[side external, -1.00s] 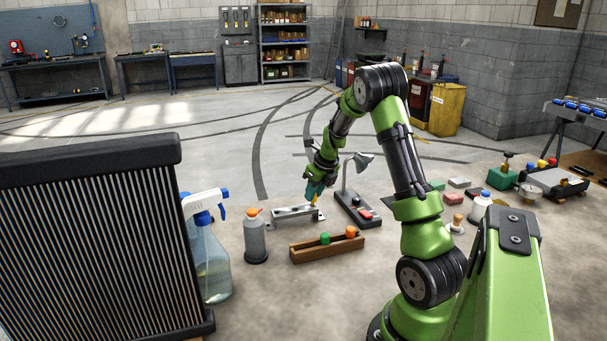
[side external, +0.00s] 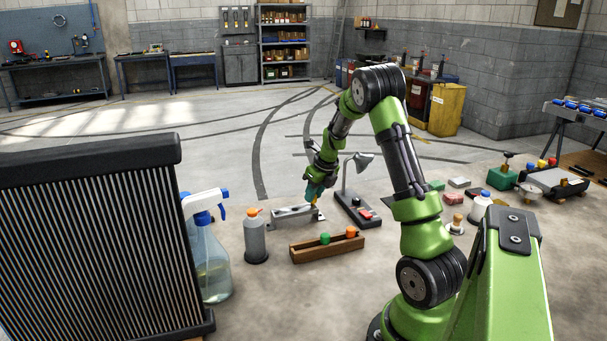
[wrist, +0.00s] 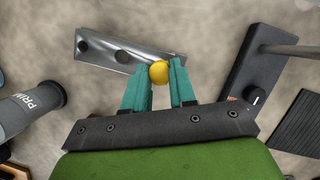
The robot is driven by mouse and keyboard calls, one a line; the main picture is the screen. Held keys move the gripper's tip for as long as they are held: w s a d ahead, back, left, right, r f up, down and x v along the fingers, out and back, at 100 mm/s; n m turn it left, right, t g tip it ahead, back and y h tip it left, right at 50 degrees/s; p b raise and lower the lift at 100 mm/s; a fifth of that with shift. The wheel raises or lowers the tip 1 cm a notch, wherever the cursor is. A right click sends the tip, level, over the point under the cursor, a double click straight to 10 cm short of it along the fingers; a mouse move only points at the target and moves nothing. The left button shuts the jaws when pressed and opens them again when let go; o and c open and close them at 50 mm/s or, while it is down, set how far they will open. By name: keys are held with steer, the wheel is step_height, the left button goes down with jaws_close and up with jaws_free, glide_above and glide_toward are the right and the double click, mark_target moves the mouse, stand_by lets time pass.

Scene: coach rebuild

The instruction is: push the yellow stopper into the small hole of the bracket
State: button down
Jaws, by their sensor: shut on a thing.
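The yellow stopper (wrist: 159,72) is held between the teal fingertips of my gripper (wrist: 161,84) in the wrist view. In the side view my gripper (side external: 314,196) points down at the right end of the bracket, with a bit of yellow at its tip. The stopper covers the bracket's right end, so the hole beneath and any gap are hidden.
A wooden tray (side external: 305,252) with a green and an orange stopper lies in front of the bracket. A grey bottle (side external: 255,240) stands to the left. A lamp's dark base (side external: 354,210) is close on the right. Bare floor lies behind the bracket.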

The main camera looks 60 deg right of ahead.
steer(key=shift+f, duration=0.45)
steer(key=c, duration=0.8)
jaws_free()
steer(key=shift+c, duration=0.2)
steer(key=shift+o, duration=0.3)
steer(key=o, duration=0.4)
steer(key=shift+r, duration=3.05)
